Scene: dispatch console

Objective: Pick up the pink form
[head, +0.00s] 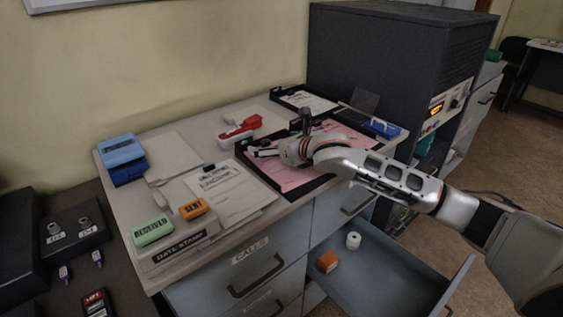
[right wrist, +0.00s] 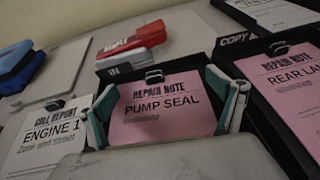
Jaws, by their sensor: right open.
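A pink form headed "REPAIR NOTE, PUMP SEAL" (right wrist: 168,108) with a black clip at its top lies in the black tray labelled "IN" (right wrist: 122,69). In the head view this pink form (head: 296,179) is partly covered by my right gripper (head: 280,143). In the right wrist view the gripper (right wrist: 168,100) is open, with one teal-padded finger at each side of the form and nothing clearly held. Whether the fingers touch the paper I cannot tell. A second pink form, "REPAIR NOTE, REAR LAMP" (right wrist: 292,85), lies in the tray to the right. My left gripper is not in view.
A red-and-white stamp or stapler (head: 240,131) stands behind the tray. White call reports (head: 230,190), a blue box (head: 121,152) and green (head: 153,230) and orange (head: 193,209) blocks are to the left. An open drawer (head: 385,275) juts out below. A dark cabinet (head: 390,60) stands behind right.

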